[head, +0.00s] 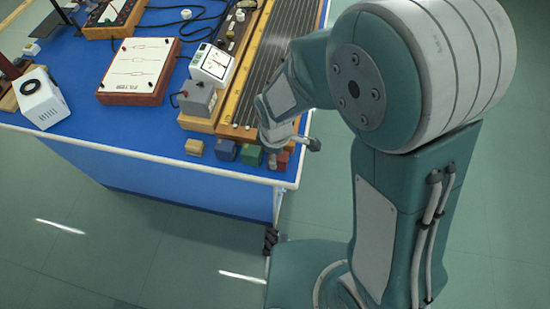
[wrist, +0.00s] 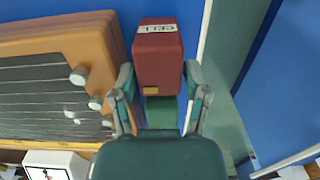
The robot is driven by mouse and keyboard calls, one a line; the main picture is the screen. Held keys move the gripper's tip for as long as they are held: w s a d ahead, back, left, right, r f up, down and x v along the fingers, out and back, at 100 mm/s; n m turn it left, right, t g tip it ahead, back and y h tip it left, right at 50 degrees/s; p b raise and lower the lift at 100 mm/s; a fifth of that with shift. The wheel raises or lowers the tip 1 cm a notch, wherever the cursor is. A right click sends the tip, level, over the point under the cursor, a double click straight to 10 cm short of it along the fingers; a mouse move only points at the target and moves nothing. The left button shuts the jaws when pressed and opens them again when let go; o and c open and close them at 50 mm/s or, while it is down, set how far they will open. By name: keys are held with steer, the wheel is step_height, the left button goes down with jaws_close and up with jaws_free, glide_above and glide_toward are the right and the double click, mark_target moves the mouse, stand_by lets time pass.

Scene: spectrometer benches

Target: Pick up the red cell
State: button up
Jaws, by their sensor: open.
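The red cell (head: 283,160) stands at the near right corner of the blue bench, at the end of a row of small blocks. In the wrist view the red cell (wrist: 158,55) shows its white "CELL" label and lies between and beyond my fingertips. My gripper (wrist: 159,80) is open, with one finger on each side of the cell's lower part in the picture. Whether the fingers touch it I cannot tell. In the head view my gripper (head: 300,144) is above and beside the cell, and my arm partly hides the area.
A grey box with a meter (head: 198,98) stands left. The bench edge (head: 239,175) is close in front.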

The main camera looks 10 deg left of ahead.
steer(key=shift+d+f, duration=0.65)
steer(key=shift+f, duration=0.2)
steer(key=shift+a, duration=0.4)
jaws_close()
steer(key=shift+d, duration=0.1)
steer(key=shift+d+r, duration=0.1)
steer(key=shift+r, duration=0.3)
step_height(320, 180, up, 2)
steer(key=a+r, duration=0.1)
steer(key=r, duration=0.1)
steer(key=a+r, duration=0.4)
steer(key=shift+w+a+r, duration=0.2)
steer(key=shift+a+r, duration=0.05)
steer(key=a+r, duration=0.6)
steer(key=a, duration=0.2)
steer(key=shift+w+a+r, duration=0.3)
steer(key=shift+r, duration=0.05)
